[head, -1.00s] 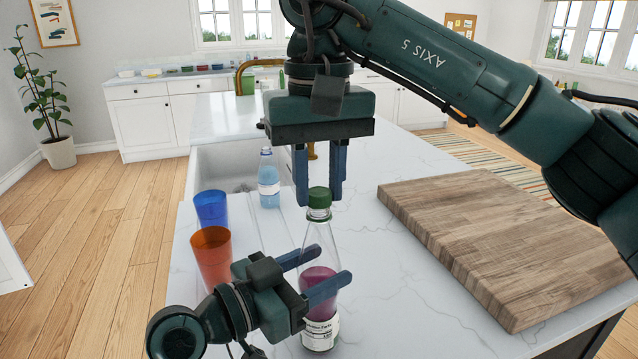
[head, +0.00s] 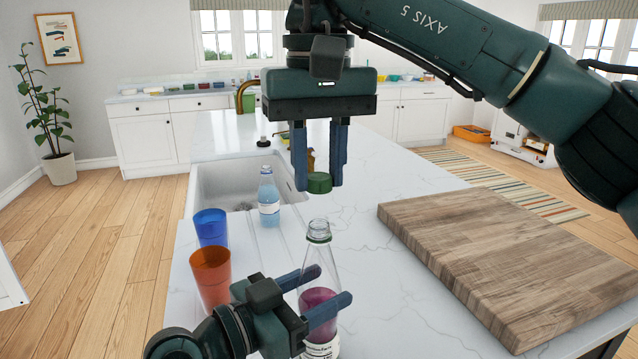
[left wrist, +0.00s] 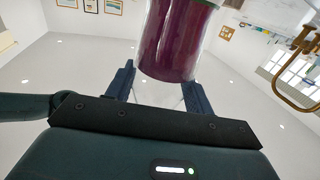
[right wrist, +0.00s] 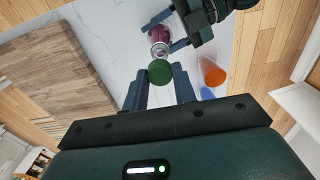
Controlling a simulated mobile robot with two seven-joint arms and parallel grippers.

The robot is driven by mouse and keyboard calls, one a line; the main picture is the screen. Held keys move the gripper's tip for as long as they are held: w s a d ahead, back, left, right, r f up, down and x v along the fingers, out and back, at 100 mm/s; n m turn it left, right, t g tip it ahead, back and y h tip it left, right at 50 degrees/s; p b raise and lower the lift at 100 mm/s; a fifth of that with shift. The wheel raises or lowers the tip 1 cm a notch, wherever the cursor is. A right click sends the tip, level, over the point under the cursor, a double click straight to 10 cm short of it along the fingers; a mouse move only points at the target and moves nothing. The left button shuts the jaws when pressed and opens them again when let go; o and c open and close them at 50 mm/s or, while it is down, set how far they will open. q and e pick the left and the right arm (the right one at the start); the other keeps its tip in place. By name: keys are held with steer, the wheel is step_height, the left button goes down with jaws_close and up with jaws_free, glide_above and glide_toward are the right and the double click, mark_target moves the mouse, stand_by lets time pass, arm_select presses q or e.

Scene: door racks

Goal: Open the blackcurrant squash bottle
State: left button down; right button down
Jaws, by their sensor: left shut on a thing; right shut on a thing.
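The blackcurrant squash bottle (head: 321,272) is clear with dark purple squash inside and a white label low down. It stands upright, and its neck is bare and open. My left gripper (head: 328,291) is shut around the bottle's body from the left; the purple body also fills the top of the left wrist view (left wrist: 175,40). The green cap (head: 319,183) is off the bottle, a little above the neck. My right gripper (head: 321,178) points down and is shut on the cap, which also shows between its fingers in the right wrist view (right wrist: 160,73).
A blue cup (head: 211,228) and an orange cup (head: 210,278) stand left of the bottle. A pale blue bottle (head: 268,198) stands behind, by the sink (head: 225,180). A thick wooden board (head: 500,250) lies on the right. The counter between board and bottle is clear.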

arm_select(q)
steer(key=shift+c, duration=2.4)
jaws_free()
